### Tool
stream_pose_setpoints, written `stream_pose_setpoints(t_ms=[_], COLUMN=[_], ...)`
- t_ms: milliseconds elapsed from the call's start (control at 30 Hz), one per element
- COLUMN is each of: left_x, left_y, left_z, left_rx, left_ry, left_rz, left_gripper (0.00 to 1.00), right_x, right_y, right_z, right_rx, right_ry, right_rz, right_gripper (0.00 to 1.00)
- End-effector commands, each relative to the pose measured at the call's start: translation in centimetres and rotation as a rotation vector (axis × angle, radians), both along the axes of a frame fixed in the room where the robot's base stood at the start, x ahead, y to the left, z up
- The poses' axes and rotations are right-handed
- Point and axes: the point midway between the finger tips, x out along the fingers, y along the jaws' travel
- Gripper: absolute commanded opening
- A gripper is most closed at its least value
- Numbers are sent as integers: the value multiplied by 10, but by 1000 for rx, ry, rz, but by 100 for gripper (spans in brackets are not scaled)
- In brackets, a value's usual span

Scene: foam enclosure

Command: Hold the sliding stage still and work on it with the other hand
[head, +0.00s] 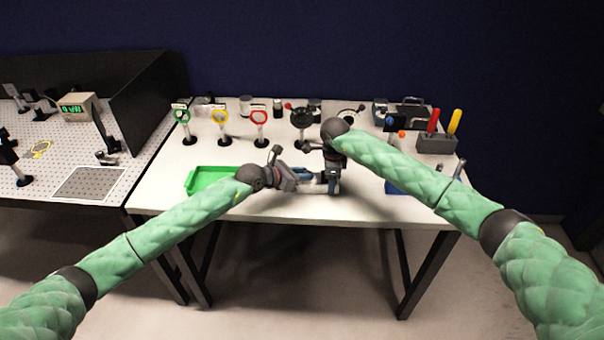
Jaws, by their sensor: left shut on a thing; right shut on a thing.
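The sliding stage (306,188) is a low grey and blue piece near the front edge of the white table. My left gripper (296,182) reaches it from the left and is shut on a part at its left side. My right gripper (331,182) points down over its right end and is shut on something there. The grippers and wrists hide most of the stage, so I cannot tell exactly which part each one holds.
A green tray (207,180) lies left of my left gripper. A grey block with red and yellow handles (435,142) stands at the right. A perforated bench (65,150) with a black partition (152,95) is at the left.

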Motion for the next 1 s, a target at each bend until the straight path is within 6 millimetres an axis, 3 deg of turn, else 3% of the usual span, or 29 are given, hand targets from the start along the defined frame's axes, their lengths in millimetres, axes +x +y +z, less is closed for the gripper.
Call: stream_pose_setpoints(t_ms=[1000], left_x=[-6], left_y=[-13], left_z=[3], left_rx=[-9], left_ry=[-6], left_rz=[273], left_gripper=[1], right_x=[-1], right_y=[4], right_z=[1], right_rx=[5], right_ry=[-2], right_rz=[4], right_gripper=[15])
